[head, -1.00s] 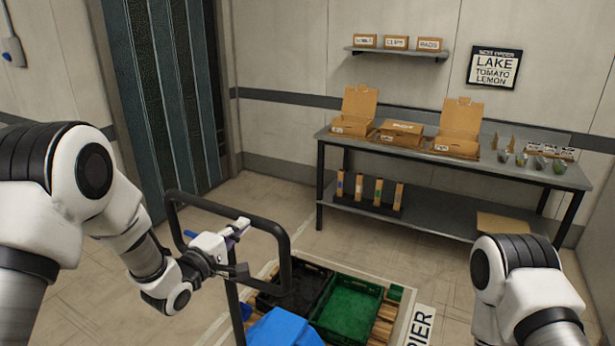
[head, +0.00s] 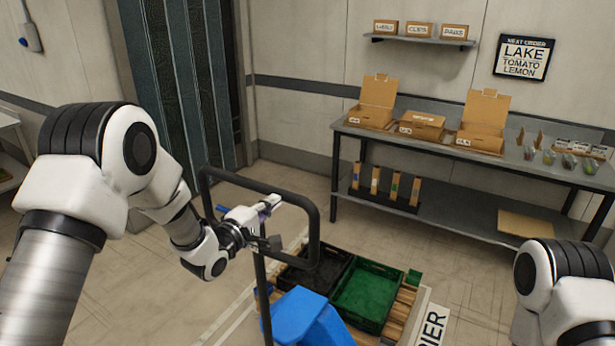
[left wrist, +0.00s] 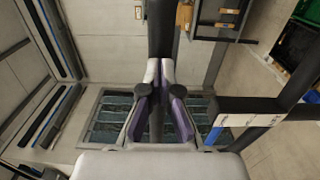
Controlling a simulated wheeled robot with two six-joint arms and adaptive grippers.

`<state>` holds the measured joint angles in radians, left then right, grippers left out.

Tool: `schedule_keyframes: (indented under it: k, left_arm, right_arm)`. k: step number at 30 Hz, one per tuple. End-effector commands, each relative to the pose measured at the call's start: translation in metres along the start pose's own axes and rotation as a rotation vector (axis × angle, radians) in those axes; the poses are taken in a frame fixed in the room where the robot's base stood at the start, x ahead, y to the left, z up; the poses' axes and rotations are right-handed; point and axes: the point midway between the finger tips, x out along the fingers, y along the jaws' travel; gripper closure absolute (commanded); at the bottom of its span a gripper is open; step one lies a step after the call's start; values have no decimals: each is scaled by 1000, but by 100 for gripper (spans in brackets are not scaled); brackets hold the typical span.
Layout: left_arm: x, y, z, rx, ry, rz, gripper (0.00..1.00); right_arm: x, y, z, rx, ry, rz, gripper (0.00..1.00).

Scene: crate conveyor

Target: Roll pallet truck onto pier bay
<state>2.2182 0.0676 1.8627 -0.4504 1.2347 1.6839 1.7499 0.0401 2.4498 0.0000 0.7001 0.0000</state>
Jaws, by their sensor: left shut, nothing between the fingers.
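The pallet truck has a black loop handle (head: 316,215) and a blue body (head: 300,318). Its wooden pallet (head: 400,305) carries a black crate (head: 292,281) and a green crate (head: 368,319). My left gripper (head: 268,206) is at the handle loop, its fingers shut with nothing between them. The left wrist view shows the purple-and-white fingers (left wrist: 162,85) together in front of a dark bar. The pier bay shows as a pale floor outline (head: 236,318) and a sign (head: 430,328) reading "IER", its first letter cut off. My right arm shows at lower right; its gripper is out of frame.
A grey table (head: 440,155) with open cartons (head: 378,95) stands against the back wall. A wall shelf (head: 420,40) holds small boxes, beside an order sign (head: 524,57). A dark strip curtain (head: 180,80) hangs at left. The floor between pallet and table is clear.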

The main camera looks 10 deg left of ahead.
Motion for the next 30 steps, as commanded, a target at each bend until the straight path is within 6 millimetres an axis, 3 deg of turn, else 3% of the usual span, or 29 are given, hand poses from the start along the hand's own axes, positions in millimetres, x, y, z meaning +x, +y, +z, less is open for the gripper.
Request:
schedule_keyframes:
  k: [30]
  left_arm:
    - [37, 2, 0, 1, 0, 4, 100]
  right_arm:
    - [5, 0, 0, 0, 0, 0, 57]
